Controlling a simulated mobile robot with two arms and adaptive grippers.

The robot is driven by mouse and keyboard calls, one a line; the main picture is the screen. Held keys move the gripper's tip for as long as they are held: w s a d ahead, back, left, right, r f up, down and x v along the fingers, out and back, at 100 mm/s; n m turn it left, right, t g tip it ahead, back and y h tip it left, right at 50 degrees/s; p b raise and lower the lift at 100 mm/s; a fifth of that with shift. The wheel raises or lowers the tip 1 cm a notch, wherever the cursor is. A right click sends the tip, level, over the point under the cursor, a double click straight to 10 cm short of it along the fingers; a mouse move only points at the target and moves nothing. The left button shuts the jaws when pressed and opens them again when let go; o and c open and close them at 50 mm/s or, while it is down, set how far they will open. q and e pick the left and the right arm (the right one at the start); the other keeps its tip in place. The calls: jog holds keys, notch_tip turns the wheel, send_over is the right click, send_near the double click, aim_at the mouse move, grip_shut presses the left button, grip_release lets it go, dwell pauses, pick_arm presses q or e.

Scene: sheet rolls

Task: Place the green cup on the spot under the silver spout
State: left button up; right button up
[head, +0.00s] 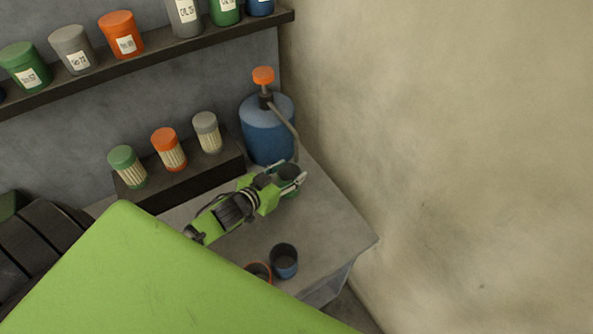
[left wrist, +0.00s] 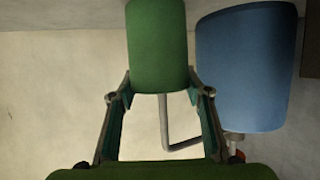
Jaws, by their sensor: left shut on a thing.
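The green cup (head: 293,190) stands at the right end of my left gripper (head: 289,173), by the blue dispenser (head: 267,135). In the left wrist view the cup (left wrist: 158,45) sits between the two fingers of my left gripper (left wrist: 160,92), which is shut on it. The silver spout (head: 287,128) bends down from the dispenser's pump, and its lower end is just above or behind the cup. The spout also shows past the cup in the left wrist view (left wrist: 182,145). The spot under the spout is hidden. My right gripper is not in view.
A blue cup (head: 284,261) and a partly hidden orange cup (head: 259,271) stand at the table's front. Three lidded jars, green (head: 127,167), orange (head: 169,149) and grey (head: 207,132), stand on a dark riser (head: 190,182). A wall (head: 450,150) rises at the right.

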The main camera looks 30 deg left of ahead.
aim_at(295, 168)
pick_arm(q)
jog(key=shift+w, duration=0.45)
jog(key=b+x, duration=0.2)
jog(key=x, duration=0.1)
jog(key=shift+w+r+b, duration=0.1)
jog(key=shift+w+b, duration=0.05)
jog(key=shift+b, duration=0.15)
jog(key=shift+f, duration=0.25)
jog(key=shift+r, duration=0.1)
jog(key=o, duration=1.5)
